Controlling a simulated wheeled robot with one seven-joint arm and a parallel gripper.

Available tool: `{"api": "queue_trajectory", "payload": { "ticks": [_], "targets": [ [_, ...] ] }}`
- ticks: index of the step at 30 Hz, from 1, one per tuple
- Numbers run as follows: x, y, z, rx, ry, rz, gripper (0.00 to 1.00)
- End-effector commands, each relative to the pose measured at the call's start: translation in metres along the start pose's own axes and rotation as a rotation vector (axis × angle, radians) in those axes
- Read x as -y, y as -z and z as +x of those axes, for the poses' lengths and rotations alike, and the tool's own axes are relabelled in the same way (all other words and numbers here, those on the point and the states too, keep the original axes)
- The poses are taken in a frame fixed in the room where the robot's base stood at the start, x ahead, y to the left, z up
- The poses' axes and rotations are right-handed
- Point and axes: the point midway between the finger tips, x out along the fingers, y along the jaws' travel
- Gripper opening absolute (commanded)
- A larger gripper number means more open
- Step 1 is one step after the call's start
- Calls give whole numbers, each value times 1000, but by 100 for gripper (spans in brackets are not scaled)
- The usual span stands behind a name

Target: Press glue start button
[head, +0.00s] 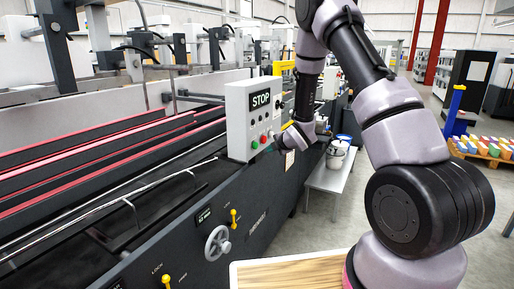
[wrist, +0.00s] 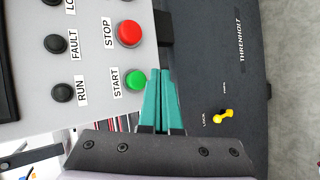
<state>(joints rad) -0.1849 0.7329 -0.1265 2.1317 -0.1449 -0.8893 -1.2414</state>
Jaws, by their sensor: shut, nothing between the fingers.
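The green start button (wrist: 136,81) is on a light grey control panel, with a START label beside it in the wrist view. In the head view the green button (head: 254,145) shows low on the panel (head: 237,123), under a STOP sign. My gripper (wrist: 160,73) has teal fingers that are shut and empty. In the wrist view its fingertips appear just right of the green button; I cannot tell whether they touch it. In the head view my gripper (head: 270,148) is at the panel's right side, close to the button.
A red STOP button (wrist: 129,33) sits beside the green one, with black FAULT (wrist: 55,44) and RUN (wrist: 63,92) fittings. A yellow lever (wrist: 223,116) is on the dark machine side. A handwheel (head: 217,243) stands below the panel. A white side table (head: 330,178) stands beyond.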

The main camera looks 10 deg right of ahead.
Motion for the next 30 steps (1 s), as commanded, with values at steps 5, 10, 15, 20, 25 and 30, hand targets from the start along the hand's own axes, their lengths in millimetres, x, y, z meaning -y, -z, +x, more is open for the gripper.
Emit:
{"api": "queue_trajectory", "payload": {
  "ticks": [5,10,15,20,25,30],
  "targets": [
    [-9,10,14,-1,0,-1,0],
    [-13,14,20,0,1,0,0],
    [-14,15,21,0,1,1,0],
    [-14,15,20,0,1,1,0],
    [-14,15,20,0,1,1,0],
    [-14,15,20,0,1,1,0]
  ]
}}
